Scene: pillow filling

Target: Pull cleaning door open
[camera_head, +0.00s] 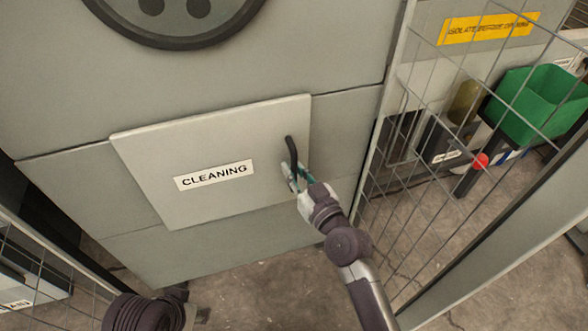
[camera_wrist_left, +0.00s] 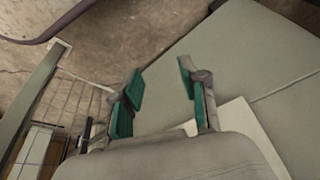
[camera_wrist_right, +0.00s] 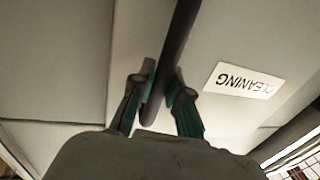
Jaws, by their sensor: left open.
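The cleaning door (camera_head: 150,155) is a pale grey panel with a white "CLEANING" label (camera_head: 214,175), set low on the grey machine. Whether it stands slightly ajar is hard to tell. Its black handle (camera_head: 291,148) is near the right edge. My right gripper (camera_head: 294,178) is at the handle's lower part. In the right wrist view, my right gripper (camera_wrist_right: 160,88) has its teal fingers closed in on both sides of the handle (camera_wrist_right: 178,40). My left gripper (camera_wrist_left: 160,85) is open and empty, low at the left, with the panel's pale corner beside it.
A wire mesh fence (camera_head: 425,165) with a grey post (camera_head: 500,235) stands right of the machine. Behind it are a green bin (camera_head: 540,105) and a red knob (camera_head: 480,160). Another mesh (camera_head: 45,265) is at lower left. Concrete floor (camera_head: 265,285) lies in front.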

